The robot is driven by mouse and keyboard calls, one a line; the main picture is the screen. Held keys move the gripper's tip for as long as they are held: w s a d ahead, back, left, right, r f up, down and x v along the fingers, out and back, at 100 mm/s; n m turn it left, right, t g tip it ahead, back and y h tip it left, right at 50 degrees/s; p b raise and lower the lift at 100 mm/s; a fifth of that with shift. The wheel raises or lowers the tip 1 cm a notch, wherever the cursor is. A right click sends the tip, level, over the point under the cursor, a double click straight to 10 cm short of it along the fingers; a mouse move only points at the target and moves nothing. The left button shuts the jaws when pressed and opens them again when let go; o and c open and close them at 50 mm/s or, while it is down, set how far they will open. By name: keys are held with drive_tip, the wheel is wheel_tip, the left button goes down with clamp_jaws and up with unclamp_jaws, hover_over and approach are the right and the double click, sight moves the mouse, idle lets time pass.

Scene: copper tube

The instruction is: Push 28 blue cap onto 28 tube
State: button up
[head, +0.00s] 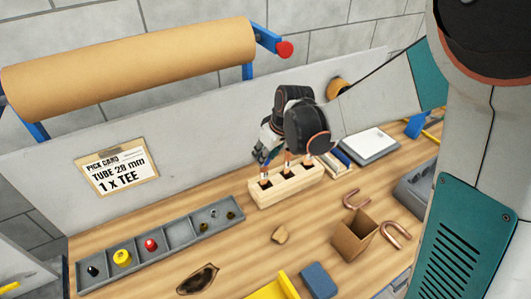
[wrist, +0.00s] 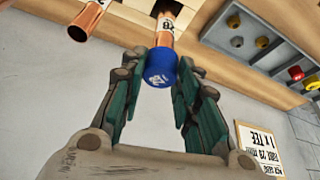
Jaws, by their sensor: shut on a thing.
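The blue cap (wrist: 160,68) sits between the fingertips of my gripper (wrist: 158,84) in the wrist view, and my gripper is shut on it. A copper tube (wrist: 165,38) with a white label lines up with the cap. The cap's rim meets or covers the tube's end; how far it is on cannot be told. In the head view my gripper (head: 266,150) is over the left end of the wooden rack (head: 288,194), above the left tube (head: 265,180). The cap is too small to make out there. Another copper tube (wrist: 88,20), open-ended, stands beside it in the wrist view.
More tubes, including the middle tube (head: 288,166), stand close by in the rack. A grey compartment tray (head: 135,263) with small caps lies to the left. A cardboard box (head: 354,236) and copper bends (head: 397,236) lie to the right. The pick card (head: 117,166) hangs on the back panel.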

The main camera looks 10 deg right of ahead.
drive_tip(key=shift+f+b, duration=0.6)
drive_tip(key=shift+f, duration=0.25)
drive_tip(key=o, duration=0.8)
drive_tip(key=shift+r, duration=0.1)
drive_tip(key=v, duration=1.2)
drive_tip(key=shift+s, duration=0.15)
drive_tip(key=s+d+f+m+t+h+b, duration=0.1)
drive_tip(key=s+d+f+m+b, duration=0.1)
drive_tip(key=s, duration=0.4)
drive_tip(key=s+d+f+m+t+b, duration=0.1)
drive_tip(key=s+d+f+m+b, duration=0.1)
drive_tip(key=s, duration=0.5)
drive_tip(key=s+d+f+m+t+h+b, duration=0.1)
drive_tip(key=s+d+f+m+b, duration=0.2)
drive_tip(key=s+d+f+b, duration=0.1)
drive_tip(key=shift+s+d+t+h+b, duration=0.15)
drive_tip(key=shift+s+d+b, duration=0.15)
drive_tip(key=shift+s+b, duration=0.25)
drive_tip(key=shift+s+d+t+h+b, duration=0.15)
drive_tip(key=shift+s+d+b, duration=0.2)
drive_tip(key=shift+s, duration=0.4)
